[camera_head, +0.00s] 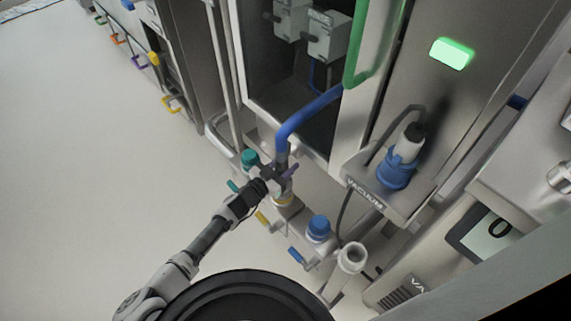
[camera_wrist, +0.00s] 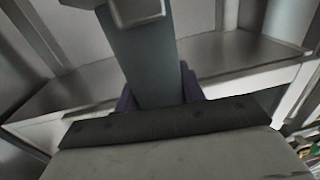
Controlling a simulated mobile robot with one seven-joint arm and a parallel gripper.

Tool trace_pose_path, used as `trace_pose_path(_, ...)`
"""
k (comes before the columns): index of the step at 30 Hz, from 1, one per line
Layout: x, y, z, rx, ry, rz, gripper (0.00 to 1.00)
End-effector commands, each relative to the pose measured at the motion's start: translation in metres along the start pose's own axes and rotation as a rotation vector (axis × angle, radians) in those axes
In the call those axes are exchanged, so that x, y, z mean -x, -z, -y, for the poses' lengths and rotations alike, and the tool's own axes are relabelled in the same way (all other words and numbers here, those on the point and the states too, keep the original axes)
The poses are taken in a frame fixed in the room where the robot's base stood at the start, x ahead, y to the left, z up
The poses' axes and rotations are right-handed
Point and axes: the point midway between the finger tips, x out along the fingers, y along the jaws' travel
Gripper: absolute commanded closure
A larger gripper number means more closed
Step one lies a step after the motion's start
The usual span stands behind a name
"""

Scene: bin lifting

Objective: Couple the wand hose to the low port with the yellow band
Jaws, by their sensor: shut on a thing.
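The blue wand hose (camera_head: 305,114) curves down out of the cabinet opening in the head view, and its lower end is a grey cuff (camera_head: 282,150). My gripper (camera_head: 281,174) is shut around this cuff, with purple finger pads showing beside it. The wrist view shows the grey cuff (camera_wrist: 155,65) upright between the purple pads. The low port with the yellow band (camera_head: 283,199) is just below my gripper, partly covered by it. I cannot tell whether the cuff's end touches the port.
A teal-capped port (camera_head: 250,159) and a blue-capped port (camera_head: 319,228) flank the yellow-banded one, with coloured levers in front. A white open cup (camera_head: 351,257) stands to the right. A vacuum shelf (camera_head: 378,195) holds a blue-based fitting. Open floor (camera_head: 80,150) lies left.

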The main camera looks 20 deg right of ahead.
Motion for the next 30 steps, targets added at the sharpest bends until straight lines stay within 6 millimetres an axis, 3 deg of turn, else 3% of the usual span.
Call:
trace_pose_path(6, 0.000, -0.011, 0.000, 0.000, 0.000, -0.002, 0.92)
trace_pose_path(30, 0.000, -0.021, 0.000, 0.000, 0.000, -0.002, 0.92)
